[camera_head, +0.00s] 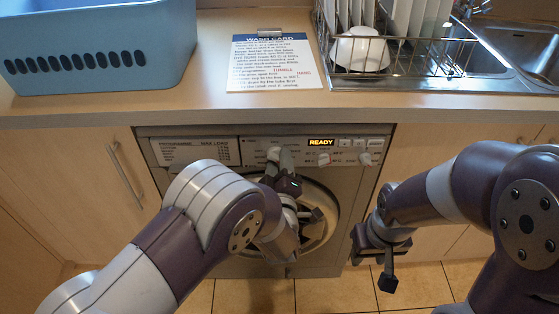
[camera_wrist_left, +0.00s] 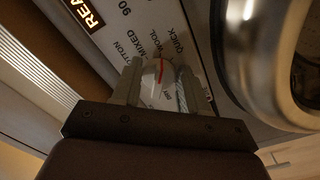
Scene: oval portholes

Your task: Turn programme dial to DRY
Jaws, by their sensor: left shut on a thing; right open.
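The programme dial (camera_wrist_left: 158,76) is a pale round knob with a red pointer line in the left wrist view. My left gripper (camera_wrist_left: 157,80) is shut on it, one finger on each side. The red line points toward the printed word WOOL; COTTON, MIXED and QUICK are printed around. In the head view my left gripper (camera_head: 281,160) is at the machine's control panel (camera_head: 250,150) and largely covers the dial. My right gripper (camera_head: 383,248) is open and empty, in front of the machine's right side.
The washing machine's display (camera_head: 320,142) reads READY, with small buttons to its right. The round door (camera_head: 325,215) is partly behind my left arm. On the counter above are a blue basket (camera_head: 100,45), a wash card (camera_head: 272,62) and a dish rack (camera_head: 395,70) with a white bowl.

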